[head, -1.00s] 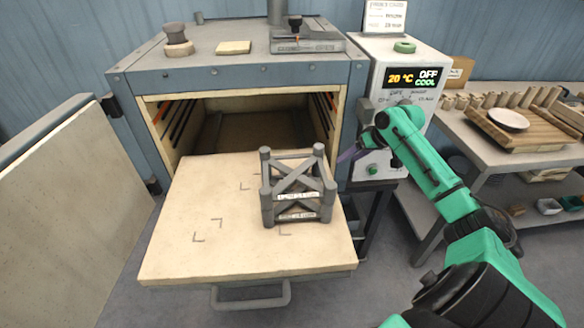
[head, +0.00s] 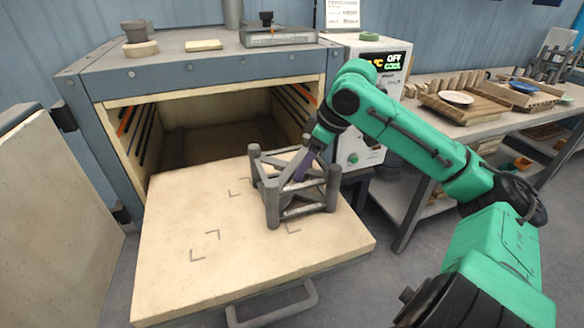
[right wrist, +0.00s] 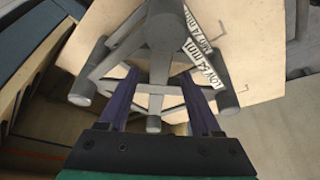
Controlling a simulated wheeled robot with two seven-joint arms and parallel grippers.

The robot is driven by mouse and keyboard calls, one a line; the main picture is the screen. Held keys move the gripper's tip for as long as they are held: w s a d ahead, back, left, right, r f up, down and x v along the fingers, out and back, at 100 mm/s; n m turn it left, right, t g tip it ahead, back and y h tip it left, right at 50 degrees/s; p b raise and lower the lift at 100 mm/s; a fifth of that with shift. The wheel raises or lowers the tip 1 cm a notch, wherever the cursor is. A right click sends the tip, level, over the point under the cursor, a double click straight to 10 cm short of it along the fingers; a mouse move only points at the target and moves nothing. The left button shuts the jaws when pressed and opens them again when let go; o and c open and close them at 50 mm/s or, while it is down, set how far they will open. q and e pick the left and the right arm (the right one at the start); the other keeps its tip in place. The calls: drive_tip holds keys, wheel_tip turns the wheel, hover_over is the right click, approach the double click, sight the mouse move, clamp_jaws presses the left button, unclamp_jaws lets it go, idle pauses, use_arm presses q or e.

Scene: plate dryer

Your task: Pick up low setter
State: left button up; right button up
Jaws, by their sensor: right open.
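The grey low setter (head: 273,205), a frame of round posts and crossed bars, stands upright on the pale slab drawn out of the dryer. In the right wrist view the setter (right wrist: 163,28) carries two white labels, one reading LOW. I cannot tell whether it is one frame or two stacked. My right gripper (head: 303,168) reaches down into the setter's right side, its purple fingers partly hidden by bars. In the right wrist view the gripper (right wrist: 160,108) is open, with grey setter bars between and just beyond its fingers. Contact is unclear. My left gripper is not in view.
The slab (head: 190,285) has black corner marks and free room left of the setter. The dryer's opening (head: 215,130) is behind it, its door (head: 50,210) open at left. A control box (head: 365,100) and a bench with boards (head: 480,115) stand at right.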

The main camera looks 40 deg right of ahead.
drive_tip(key=shift+w+f, duration=0.25)
drive_tip(key=shift+f, duration=0.3)
clamp_jaws()
drive_tip(key=shift+r, duration=0.1)
idle(0.9)
